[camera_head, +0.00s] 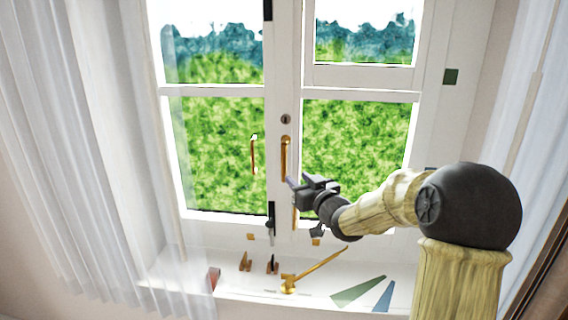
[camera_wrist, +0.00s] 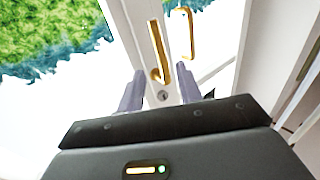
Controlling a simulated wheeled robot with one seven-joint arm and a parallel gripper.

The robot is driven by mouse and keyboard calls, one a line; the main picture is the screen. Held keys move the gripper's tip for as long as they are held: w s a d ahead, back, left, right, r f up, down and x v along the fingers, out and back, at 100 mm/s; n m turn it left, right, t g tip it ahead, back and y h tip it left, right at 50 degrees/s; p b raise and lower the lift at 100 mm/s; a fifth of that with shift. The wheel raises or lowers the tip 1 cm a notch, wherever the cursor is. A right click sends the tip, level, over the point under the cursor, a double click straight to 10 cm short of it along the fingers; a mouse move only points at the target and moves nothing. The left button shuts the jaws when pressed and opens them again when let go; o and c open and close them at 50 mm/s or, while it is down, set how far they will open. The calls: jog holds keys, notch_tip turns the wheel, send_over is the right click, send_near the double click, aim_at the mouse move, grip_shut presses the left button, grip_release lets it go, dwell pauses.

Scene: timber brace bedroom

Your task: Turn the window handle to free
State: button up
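The brass window handle (camera_head: 286,155) is upright on the white middle post of the window, below a round keyhole plate (camera_head: 286,119). My gripper (camera_head: 292,183) is close to the handle's lower end in the head view. In the wrist view the handle (camera_wrist: 156,45) lies beyond my gripper (camera_wrist: 160,85), in line with the space between the fingers. The two grey fingers are apart with nothing between them. I cannot tell the exact gap in depth, and no contact shows. A second, thinner brass handle (camera_head: 253,155) shows to the left; it is also in the wrist view (camera_wrist: 186,32).
On the sill below are a brass stay arm (camera_head: 318,268), small brown blocks (camera_head: 245,262), a green wedge (camera_head: 358,291) and a blue wedge (camera_head: 384,297). A dark bolt (camera_head: 271,218) is low on the post. Sheer curtains (camera_head: 95,150) hang at both sides.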

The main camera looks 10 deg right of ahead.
aim_at(285, 168)
jog(key=p+x, duration=0.4)
jog(key=x, duration=0.5)
jog(key=shift+w+a+f, duration=0.1)
jog(key=shift+w, duration=0.25)
jog(key=shift+c, duration=0.4)
grip_shut()
